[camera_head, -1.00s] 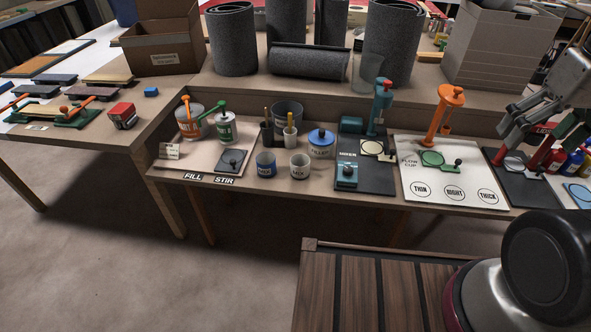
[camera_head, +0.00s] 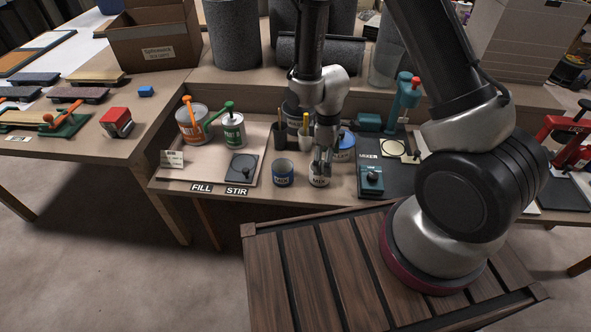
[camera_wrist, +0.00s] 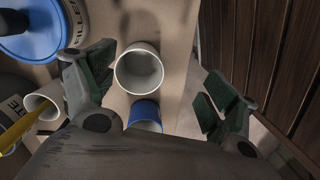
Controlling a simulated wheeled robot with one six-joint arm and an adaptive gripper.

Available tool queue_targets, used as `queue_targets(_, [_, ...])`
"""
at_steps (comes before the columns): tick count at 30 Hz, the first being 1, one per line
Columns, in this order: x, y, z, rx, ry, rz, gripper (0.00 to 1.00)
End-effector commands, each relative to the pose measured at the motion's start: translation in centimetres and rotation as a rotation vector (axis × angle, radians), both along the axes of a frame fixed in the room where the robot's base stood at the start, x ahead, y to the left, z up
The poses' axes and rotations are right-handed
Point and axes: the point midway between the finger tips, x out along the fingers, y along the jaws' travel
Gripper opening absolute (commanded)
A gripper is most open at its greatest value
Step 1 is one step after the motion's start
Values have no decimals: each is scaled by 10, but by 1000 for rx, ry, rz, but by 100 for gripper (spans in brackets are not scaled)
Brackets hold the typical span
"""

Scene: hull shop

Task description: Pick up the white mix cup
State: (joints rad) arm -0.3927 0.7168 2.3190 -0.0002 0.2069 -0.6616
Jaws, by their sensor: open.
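The white mix cup (camera_head: 319,181) stands upright on the bench near its front edge. My gripper (camera_head: 322,164) is directly above it, pointing down, and hides its upper part. In the wrist view the cup (camera_wrist: 139,72) shows from above, its round mouth open. It lies between the lines of my two fingers, nearer the left one. My gripper (camera_wrist: 157,88) is open with nothing in it. I cannot tell whether the fingertips reach below the rim.
A blue-lidded filler tub (camera_head: 344,148) and pots with sticks (camera_head: 304,140) are close behind. A teal mixer device (camera_head: 370,180) is at right. My slatted deck (camera_head: 300,275) lies in front.

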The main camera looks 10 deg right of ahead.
Motion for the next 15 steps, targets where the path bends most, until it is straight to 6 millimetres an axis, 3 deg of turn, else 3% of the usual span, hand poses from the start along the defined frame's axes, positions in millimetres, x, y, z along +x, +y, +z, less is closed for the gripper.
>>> queue_targets(4, [21,8,0,41,-83,112,87])
queue_targets(8, [23,9,-7,46,-90,150,87])
queue_targets(15, [24,7,-36,45,-88,150,87])
